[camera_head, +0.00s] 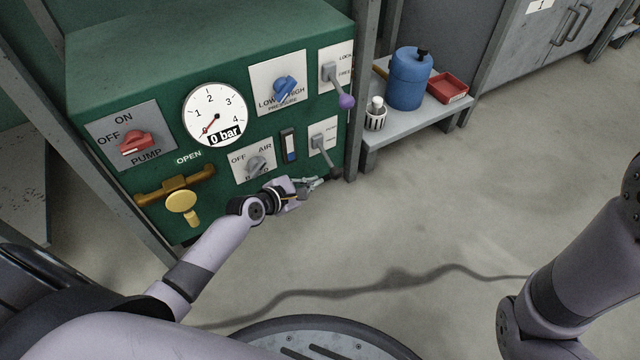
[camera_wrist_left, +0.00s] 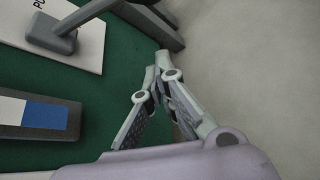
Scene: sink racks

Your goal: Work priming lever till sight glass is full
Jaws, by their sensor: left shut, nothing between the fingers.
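The priming lever (camera_head: 323,154) is a grey handle on a white plate at the panel's lower right, slanting down to a dark end. Its grey base and arm show at the upper left of the left wrist view (camera_wrist_left: 62,32). The sight glass (camera_head: 289,146) is a narrow dark-framed window, part white and part blue; it also shows in the left wrist view (camera_wrist_left: 42,113). My left gripper (camera_head: 318,182) is shut and empty, just below and beside the lever's lower end. It shows in the left wrist view (camera_wrist_left: 162,68); contact cannot be told. My right gripper is out of view.
The green panel carries a red pump switch (camera_head: 136,142), a gauge at 0 bar (camera_head: 215,114), a blue pressure knob (camera_head: 285,88), a grey air knob (camera_head: 257,164), a yellow valve (camera_head: 181,203) and a purple-ended lever (camera_head: 338,88). A shelf (camera_head: 414,130) stands right.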

